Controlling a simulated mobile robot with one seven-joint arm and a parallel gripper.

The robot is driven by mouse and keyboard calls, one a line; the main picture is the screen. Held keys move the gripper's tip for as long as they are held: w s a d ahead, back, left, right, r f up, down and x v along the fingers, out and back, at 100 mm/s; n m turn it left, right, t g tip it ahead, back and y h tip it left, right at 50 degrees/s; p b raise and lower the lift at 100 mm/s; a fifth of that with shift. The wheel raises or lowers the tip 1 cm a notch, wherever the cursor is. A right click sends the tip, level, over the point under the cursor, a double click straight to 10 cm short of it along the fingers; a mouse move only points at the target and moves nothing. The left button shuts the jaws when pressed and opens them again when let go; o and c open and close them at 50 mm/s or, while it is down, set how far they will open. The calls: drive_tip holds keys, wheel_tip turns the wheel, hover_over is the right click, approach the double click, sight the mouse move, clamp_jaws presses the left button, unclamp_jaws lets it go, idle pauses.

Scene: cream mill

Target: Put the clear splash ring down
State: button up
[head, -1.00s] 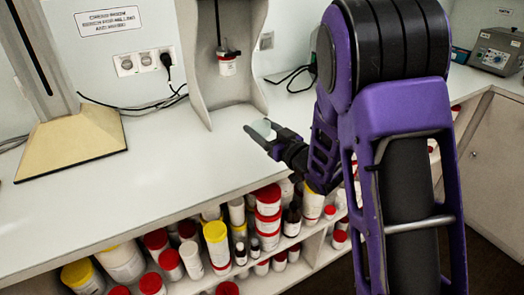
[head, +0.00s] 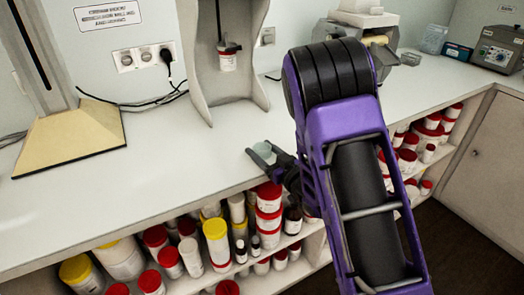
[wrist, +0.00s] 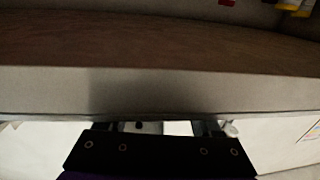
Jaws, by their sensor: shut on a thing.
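The clear splash ring (head: 263,152) is a small, pale greenish see-through piece. In the head view it sits between the fingers of my gripper (head: 266,155), which is shut on it. The gripper and ring are over the front part of the white bench top, near its edge. I cannot tell whether the ring touches the bench. In the wrist view the gripper's dark body fills the bottom, and the ring cannot be made out there.
The white bench top (head: 160,165) is clear to the left of my gripper. A mixing stand (head: 228,85) holding a small jar stands behind it, and a beige-based stand (head: 70,140) at left. Shelves below hold several jars (head: 216,240). Machines (head: 497,50) stand at back right.

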drive_tip(key=o, duration=1.5)
drive_tip(key=shift+f, duration=0.1)
drive_tip(key=v, duration=1.2)
